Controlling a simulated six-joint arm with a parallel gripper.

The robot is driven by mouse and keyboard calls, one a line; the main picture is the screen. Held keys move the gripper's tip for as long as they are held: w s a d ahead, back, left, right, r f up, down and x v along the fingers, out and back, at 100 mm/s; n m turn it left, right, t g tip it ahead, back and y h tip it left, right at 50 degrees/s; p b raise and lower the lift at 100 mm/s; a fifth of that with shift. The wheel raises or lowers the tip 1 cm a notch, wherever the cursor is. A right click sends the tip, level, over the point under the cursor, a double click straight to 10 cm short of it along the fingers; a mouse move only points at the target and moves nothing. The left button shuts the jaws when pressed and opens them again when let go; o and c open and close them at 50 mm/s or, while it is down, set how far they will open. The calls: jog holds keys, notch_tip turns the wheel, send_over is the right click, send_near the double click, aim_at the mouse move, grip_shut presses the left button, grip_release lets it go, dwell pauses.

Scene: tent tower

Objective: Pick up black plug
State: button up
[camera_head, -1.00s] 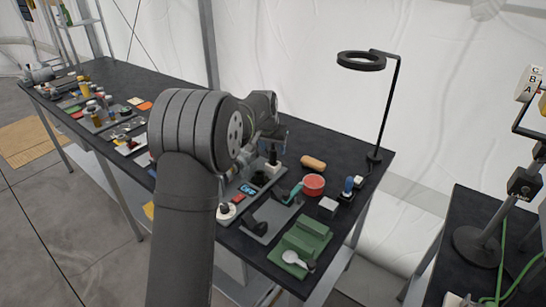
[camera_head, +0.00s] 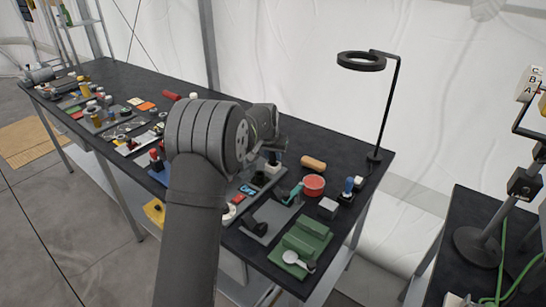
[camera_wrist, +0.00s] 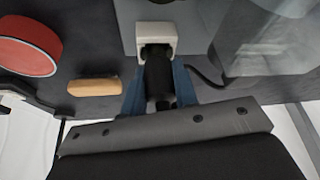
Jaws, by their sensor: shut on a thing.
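The black plug (camera_wrist: 158,78) is in the middle of the wrist view, between the two blue fingers of my gripper (camera_wrist: 160,88). The fingers are shut on it from both sides. The plug's far end meets a white socket block (camera_wrist: 156,36) and seems to sit in its opening. The white block also shows in the head view (camera_head: 272,167), close by my wrist. In the head view my arm hides most of the gripper.
A red-rimmed round bowl (camera_wrist: 28,45) and a tan rounded block (camera_wrist: 95,87) lie to the left in the wrist view. A dark cable (camera_wrist: 205,78) runs at right. A ring lamp (camera_head: 362,61) stands at the table's right end. Green blocks (camera_head: 302,243) sit near the front corner.

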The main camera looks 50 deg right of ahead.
jog(key=shift+r, duration=0.1)
notch_tip(320, 180, up, 4)
jog(key=shift+r, duration=0.15)
jog(key=s+r, duration=0.6)
jog(key=s, duration=0.5)
jog(key=w+a+f+n+t, duration=0.1)
jog(key=w+a+n, duration=0.1)
jog(key=w+a, duration=0.5)
jog(key=w, duration=0.4)
jog(key=shift+a+f+n, duration=0.2)
jog(key=shift+a+n, duration=0.1)
jog(key=shift+n, duration=0.1)
jog(key=shift+f, duration=0.1)
jog(key=shift+f, duration=2.8)
jog(key=shift+f, duration=1.3)
